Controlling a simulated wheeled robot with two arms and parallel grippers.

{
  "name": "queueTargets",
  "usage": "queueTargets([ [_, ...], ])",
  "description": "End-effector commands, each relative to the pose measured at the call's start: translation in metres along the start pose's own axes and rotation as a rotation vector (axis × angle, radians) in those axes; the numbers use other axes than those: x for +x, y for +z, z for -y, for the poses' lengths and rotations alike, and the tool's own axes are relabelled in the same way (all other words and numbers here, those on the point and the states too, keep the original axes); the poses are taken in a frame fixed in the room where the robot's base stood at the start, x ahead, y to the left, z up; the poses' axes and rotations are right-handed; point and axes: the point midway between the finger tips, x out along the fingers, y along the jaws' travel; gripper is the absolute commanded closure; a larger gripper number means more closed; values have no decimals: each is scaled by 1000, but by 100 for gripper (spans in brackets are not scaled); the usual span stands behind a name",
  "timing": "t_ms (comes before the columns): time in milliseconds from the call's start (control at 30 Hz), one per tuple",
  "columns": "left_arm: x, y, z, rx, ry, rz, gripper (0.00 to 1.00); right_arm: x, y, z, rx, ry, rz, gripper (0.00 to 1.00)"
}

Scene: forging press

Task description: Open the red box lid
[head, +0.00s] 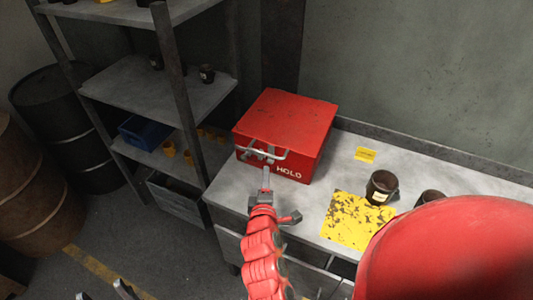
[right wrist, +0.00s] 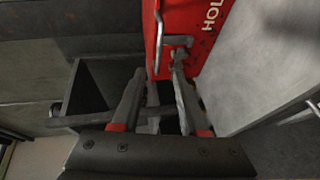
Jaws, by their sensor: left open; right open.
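The red box (head: 285,135) stands on the grey workbench with its lid down and "HOLD" lettered on its front. A metal bar handle (head: 272,153) runs along its front upper edge; the handle also shows in the right wrist view (right wrist: 159,40). My right gripper (head: 262,158) is open at the front of the box, close to the handle. In the right wrist view its fingertips (right wrist: 158,68) sit near the handle; whether they touch it I cannot tell. My left gripper (head: 103,291) is open and empty at the bottom left, away from the box, only its fingers showing.
The workbench (head: 235,195) carries a worn yellow patch (head: 350,220), a yellow label (head: 365,154) and dark cups (head: 381,187) right of the box. A metal shelf (head: 150,95) stands close on the left, with dark barrels (head: 60,115) beyond. A wall rises behind.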

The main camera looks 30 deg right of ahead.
Motion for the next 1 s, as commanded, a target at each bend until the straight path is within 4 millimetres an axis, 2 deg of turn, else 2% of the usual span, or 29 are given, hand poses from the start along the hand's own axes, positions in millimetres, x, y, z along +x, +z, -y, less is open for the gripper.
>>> queueTargets([
  [100, 13, -2, 1, 0, 0, 1, 39, 22, 1, -6, 2, 3, 5, 57],
  [300, 26, -4, 1, 0, 0, 0, 39, 59, 1, -6, 3, 0, 4, 57],
  [600, 38, -6, 2, 0, 0, 1, 39, 107, 0, -4, 5, 4, 1, 57],
  [800, 40, -7, 2, 0, 0, 1, 39, 121, 0, -2, 2, 0, 0, 57],
  [1000, 41, -7, 2, 0, 0, 1, 39, 124, 0, -2, 2, 3, -1, 57],
])
